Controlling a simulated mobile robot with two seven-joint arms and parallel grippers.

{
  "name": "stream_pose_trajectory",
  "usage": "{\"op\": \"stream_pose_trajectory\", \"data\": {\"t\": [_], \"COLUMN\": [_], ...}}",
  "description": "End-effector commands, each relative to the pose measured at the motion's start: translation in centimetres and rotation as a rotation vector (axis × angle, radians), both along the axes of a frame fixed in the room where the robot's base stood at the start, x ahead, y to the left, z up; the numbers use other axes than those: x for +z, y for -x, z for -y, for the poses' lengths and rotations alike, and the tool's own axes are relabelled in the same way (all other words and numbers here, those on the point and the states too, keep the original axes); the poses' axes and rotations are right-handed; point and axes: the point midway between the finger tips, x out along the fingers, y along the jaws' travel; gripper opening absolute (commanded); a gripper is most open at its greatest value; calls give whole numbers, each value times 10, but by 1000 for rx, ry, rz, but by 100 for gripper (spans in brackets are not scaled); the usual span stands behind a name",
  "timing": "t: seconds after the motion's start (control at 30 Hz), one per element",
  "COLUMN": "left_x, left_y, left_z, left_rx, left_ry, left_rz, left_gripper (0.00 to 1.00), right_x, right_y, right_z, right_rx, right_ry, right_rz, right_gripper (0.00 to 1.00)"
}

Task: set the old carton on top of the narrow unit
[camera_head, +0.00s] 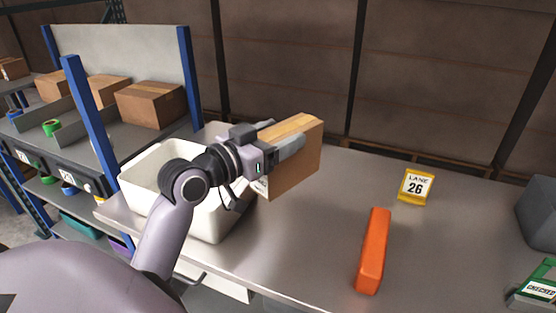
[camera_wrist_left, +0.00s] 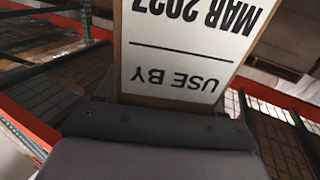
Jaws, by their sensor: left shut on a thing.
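A brown cardboard carton (camera_head: 300,165) with tan tape on its top is held by my left gripper (camera_head: 279,146), above the grey table and beside the white bin. The gripper is shut on it. In the left wrist view the carton's white label (camera_wrist_left: 190,45) appears upside down and reads "USE BY MAR 2027". Part of the carton is hidden behind the gripper. No unit that is clearly the narrow one can be made out. My right gripper is not in view.
A white bin (camera_head: 150,168) stands on the table's left part. An orange block (camera_head: 373,252), a yellow "LANE 26" sign (camera_head: 414,187), a dark grey box (camera_head: 540,213) and a green-and-white item (camera_head: 538,284) are to the right. A blue-posted shelf (camera_head: 88,112) with cartons stands at left.

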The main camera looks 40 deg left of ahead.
Motion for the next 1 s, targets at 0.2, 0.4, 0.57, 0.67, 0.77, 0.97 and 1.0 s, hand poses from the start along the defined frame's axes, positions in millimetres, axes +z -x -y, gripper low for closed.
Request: {"op": "stream_pose_trajectory", "data": {"t": [0.2, 0.4, 0.57, 0.67, 0.77, 0.97, 1.0], "left_x": [36, 43, 34, 18, -4, -50, -58], "left_y": [0, 0, -1, -3, -3, 8, 12], "left_z": [0, 0, 1, 4, 8, 29, 34], "left_rx": [-1, 0, 16, 49, 95, 169, 178], "left_ry": [-3, 0, 1, 2, 3, 5, 5], "left_rz": [7, 5, 0, -4, -7, -5, -4], "left_gripper": [0, 0, 0, 0, 0, 0, 0], "right_x": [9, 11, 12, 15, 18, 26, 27], "right_y": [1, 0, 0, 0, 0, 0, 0], "right_z": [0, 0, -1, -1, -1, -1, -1], "right_rx": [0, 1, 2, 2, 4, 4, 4], "right_ry": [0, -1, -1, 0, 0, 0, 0], "right_rz": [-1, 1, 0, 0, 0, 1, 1], "right_gripper": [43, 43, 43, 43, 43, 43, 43]}}
